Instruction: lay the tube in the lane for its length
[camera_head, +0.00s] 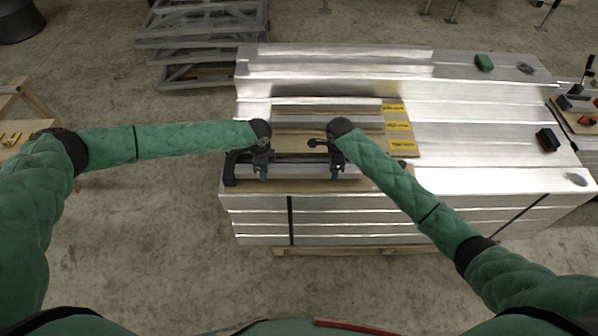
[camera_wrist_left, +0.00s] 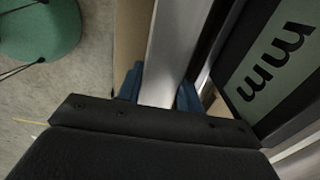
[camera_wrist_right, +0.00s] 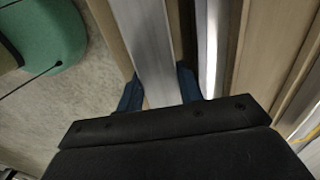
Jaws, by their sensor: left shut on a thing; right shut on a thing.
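A silver tube (camera_wrist_left: 168,50) runs between the blue fingertips of my left gripper (camera_wrist_left: 160,88), which is shut on it. The same long tube shows in the right wrist view (camera_wrist_right: 147,45), between the fingers of my right gripper (camera_wrist_right: 160,92), also shut on it. In the head view my left gripper (camera_head: 263,174) and right gripper (camera_head: 336,172) are side by side at the front edge of the stacked aluminium. Behind them lies a brown lane board (camera_head: 405,132) with long lanes and several yellow labels (camera_head: 397,126) at its right end. The lettering is too small to read.
A dark measuring device with "mm" on its face (camera_wrist_left: 275,55) stands close to the left gripper. The metal right of the board is mostly bare.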

